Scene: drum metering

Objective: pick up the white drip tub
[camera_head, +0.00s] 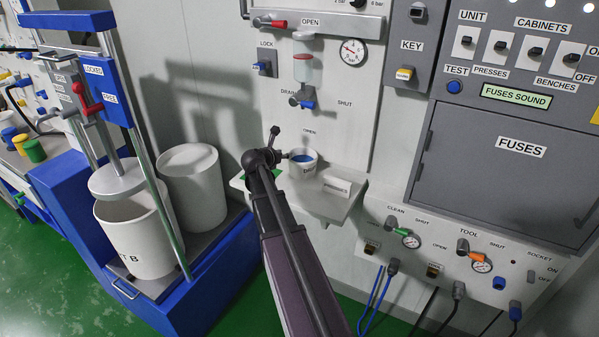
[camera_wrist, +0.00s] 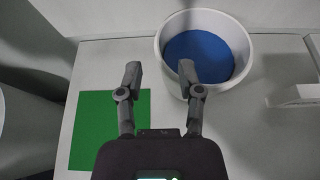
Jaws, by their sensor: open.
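The white drip tub (camera_head: 302,171) stands upright on a small light shelf under the drain valve, with blue inside. In the wrist view the tub (camera_wrist: 243,55) is at the upper right, its round rim fully in frame. My gripper (camera_head: 280,143) is at the tub's left side in the head view. In the wrist view my gripper (camera_wrist: 159,69) is open, with nothing between its fingers. The right finger overlaps the tub's left front rim in the picture; the left finger lies well left of it. I cannot tell whether the finger touches the tub.
The shelf (camera_head: 337,205) carries a green patch (camera_wrist: 98,130) left of the tub and a small labelled plate (camera_head: 336,187) to its right. The drain valve (camera_head: 301,100) hangs above. White drums (camera_head: 192,190) stand left in a blue frame. Valves and gauges sit lower right.

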